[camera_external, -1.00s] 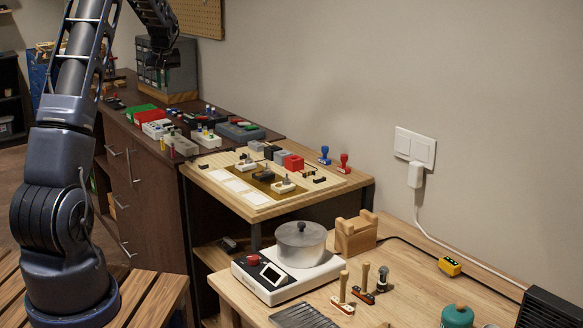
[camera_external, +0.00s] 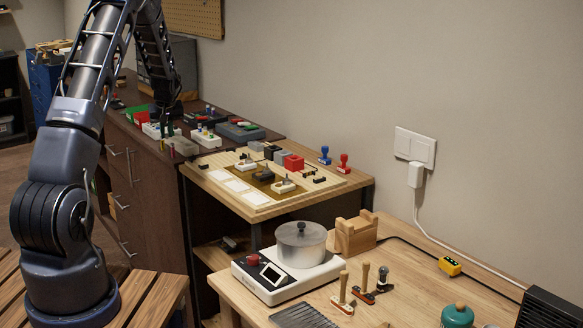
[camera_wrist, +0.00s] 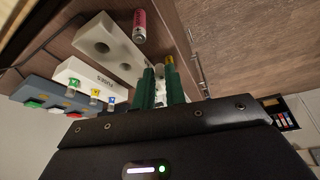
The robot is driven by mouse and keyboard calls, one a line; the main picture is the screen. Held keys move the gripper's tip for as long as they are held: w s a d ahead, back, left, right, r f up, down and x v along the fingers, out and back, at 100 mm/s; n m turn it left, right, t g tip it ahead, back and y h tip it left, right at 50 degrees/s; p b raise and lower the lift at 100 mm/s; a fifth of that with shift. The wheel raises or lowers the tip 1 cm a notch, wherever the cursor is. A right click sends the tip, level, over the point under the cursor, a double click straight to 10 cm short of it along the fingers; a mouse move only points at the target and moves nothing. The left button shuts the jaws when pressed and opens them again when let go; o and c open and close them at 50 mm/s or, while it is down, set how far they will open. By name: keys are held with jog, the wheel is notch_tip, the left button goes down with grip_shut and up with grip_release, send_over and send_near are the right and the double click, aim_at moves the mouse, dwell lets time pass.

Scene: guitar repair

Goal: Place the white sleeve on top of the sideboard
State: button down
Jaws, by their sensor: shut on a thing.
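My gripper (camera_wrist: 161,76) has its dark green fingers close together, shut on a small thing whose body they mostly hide. A pale strip shows between the fingers, but I cannot tell for sure that it is the white sleeve. In the external view my gripper (camera_external: 165,128) is low over the front part of the dark sideboard (camera_external: 122,140), beside the grey block. In the wrist view the sideboard's wooden top (camera_wrist: 172,22) lies beyond the fingertips. A small yellow-tipped cylinder (camera_wrist: 170,61) shows right by the fingertips; I cannot tell whether they touch it.
A pale block with round holes (camera_wrist: 108,43) and a red cylinder (camera_wrist: 139,25) are close by the fingers. A white block marked FUSES (camera_wrist: 88,75) and a grey block with coloured parts (camera_wrist: 45,95) lie to the left. Drawer handles (camera_wrist: 197,72) mark the sideboard's front.

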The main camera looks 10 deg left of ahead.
aim_at(168, 153)
jog(key=shift+f, duration=2.55)
jog(key=shift+f, duration=0.1)
jog(key=c, duration=1.5)
grip_release()
jog(key=shift+o, duration=0.2)
